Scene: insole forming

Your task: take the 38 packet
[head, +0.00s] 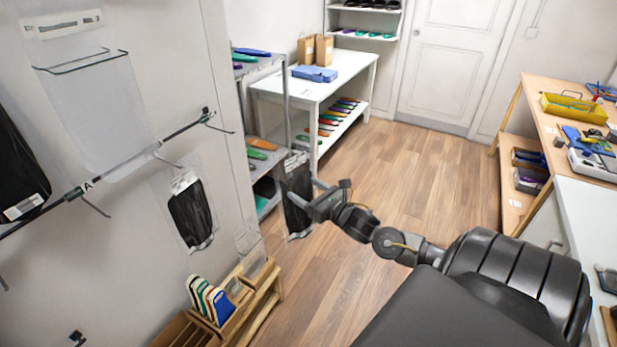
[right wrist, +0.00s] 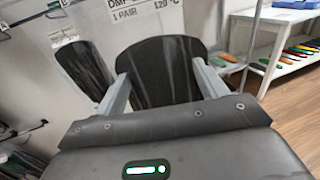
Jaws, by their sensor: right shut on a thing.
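My right gripper (head: 313,200) is shut on a clear packet with a dark insole (head: 297,198) and holds it upright in the air, right of the wall panel. In the right wrist view the packet's black insole (right wrist: 160,68) sits between the fingers (right wrist: 163,84). Its white label reads "1 PAIR" and "120°C"; I cannot read a size number. A similar packet (head: 190,212) hangs on the panel to the left and also shows in the right wrist view (right wrist: 82,66). Another dark packet (head: 18,165) hangs at the far left edge. My left gripper is not in view.
The wall panel (head: 120,150) has a rail (head: 145,152) marked A and protruding wire hooks. A wooden rack (head: 262,293) with coloured insoles stands below. A grey shelf (head: 262,70) and white table (head: 345,75) are behind. Wooden floor (head: 420,160) is clear; a workbench (head: 570,150) stands right.

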